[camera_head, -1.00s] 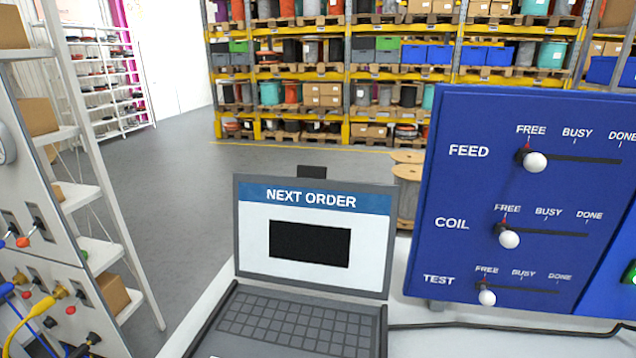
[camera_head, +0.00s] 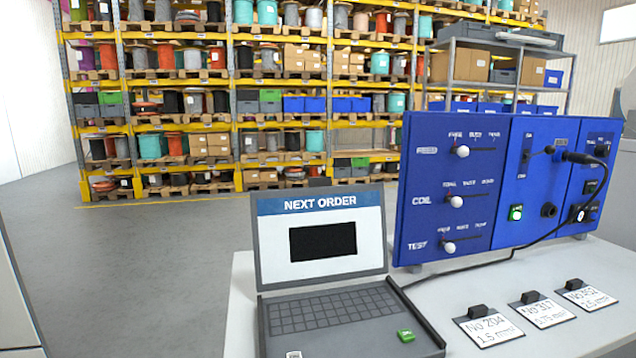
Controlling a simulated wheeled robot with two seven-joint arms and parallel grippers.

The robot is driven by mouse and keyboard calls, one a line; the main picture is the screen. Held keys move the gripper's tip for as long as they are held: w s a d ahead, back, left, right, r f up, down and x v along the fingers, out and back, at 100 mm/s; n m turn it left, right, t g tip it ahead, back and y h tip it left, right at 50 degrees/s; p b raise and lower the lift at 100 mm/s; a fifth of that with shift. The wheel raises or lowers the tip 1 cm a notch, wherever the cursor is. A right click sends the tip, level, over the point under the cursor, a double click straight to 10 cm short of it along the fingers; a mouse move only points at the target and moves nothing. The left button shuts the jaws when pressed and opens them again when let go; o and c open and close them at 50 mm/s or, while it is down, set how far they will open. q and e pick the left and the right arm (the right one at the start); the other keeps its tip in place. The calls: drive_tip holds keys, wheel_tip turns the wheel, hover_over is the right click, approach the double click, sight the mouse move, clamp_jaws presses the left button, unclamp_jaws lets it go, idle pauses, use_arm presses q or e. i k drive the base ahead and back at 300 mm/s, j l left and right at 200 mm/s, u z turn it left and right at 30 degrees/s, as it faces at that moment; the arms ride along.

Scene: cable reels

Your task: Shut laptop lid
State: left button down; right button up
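The laptop (camera_head: 338,322) stands on the white table in the middle of the head view. Its lid (camera_head: 321,239) is up, well open, and its screen reads "NEXT ORDER" above a black rectangle. The dark keyboard faces me, with a small green block (camera_head: 405,335) on the right front of the base. Neither of my grippers is in view.
The white table (camera_head: 453,307) carries a blue panel (camera_head: 453,196) with sliders behind the laptop's right side. A black cable runs from the panel to the laptop. Several labelled cards (camera_head: 489,326) lie at right. Tall reel shelves (camera_head: 240,99) stand beyond open floor.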

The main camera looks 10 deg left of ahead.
sight(320, 233)
drive_tip(key=i+j+z, duration=0.2)
drive_tip(key=j+z, duration=0.15)
drive_tip(key=j, duration=0.25)
drive_tip(key=i+j+z, duration=0.1)
drive_tip(key=j+z, duration=0.3)
drive_tip(key=j, duration=0.2)
drive_tip(key=j+z, duration=0.35)
drive_tip(key=j, duration=0.25)
